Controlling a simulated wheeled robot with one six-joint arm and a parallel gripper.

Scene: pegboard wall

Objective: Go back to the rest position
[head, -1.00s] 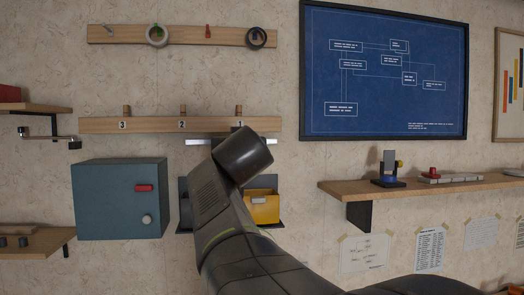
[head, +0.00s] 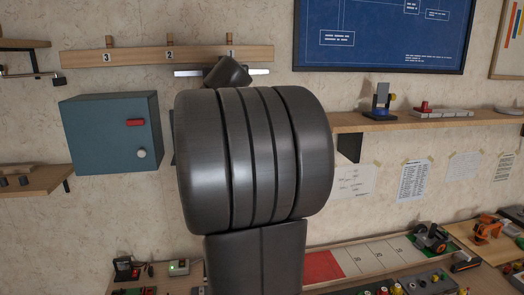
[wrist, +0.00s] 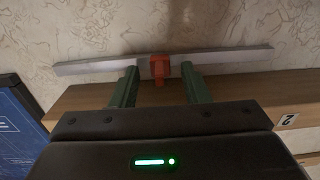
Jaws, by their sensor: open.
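My gripper (wrist: 159,78) is open in the wrist view, its two green fingers pointing at the wall. An orange piece (wrist: 160,66) shows between the fingertips, with gaps at its sides, in front of a long pale bar (wrist: 220,61). In the head view the pale bar (head: 190,73) sits just below the wooden rail (head: 135,56) marked 1, 2 and 3, near peg 1. My arm stands in front of its middle, and my fingers are hidden there. The wrist view is upside down, so the rail (wrist: 235,88) shows below the bar.
A wooden shelf (head: 425,121) with small devices is at the right. A blue framed board (head: 380,35) hangs above it. A cluttered bench (head: 360,288) lies below.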

